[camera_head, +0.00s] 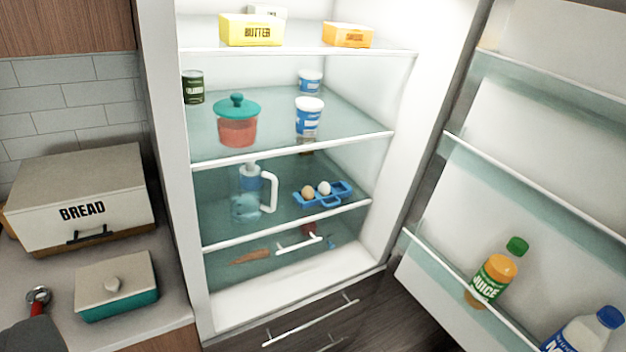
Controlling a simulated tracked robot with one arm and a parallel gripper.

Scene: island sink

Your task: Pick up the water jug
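The water jug (247,206) stands upright on a lower glass shelf of the open fridge. It is see-through and bluish, with a light lid and a white handle on its right side.
A blue egg holder (334,198) with eggs sits right of the jug on the same shelf. A red container with a teal lid (238,125) stands on the shelf above. The fridge door (540,170) is open at right, holding a juice bottle (492,280). A bread box (80,200) stands left on the counter.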

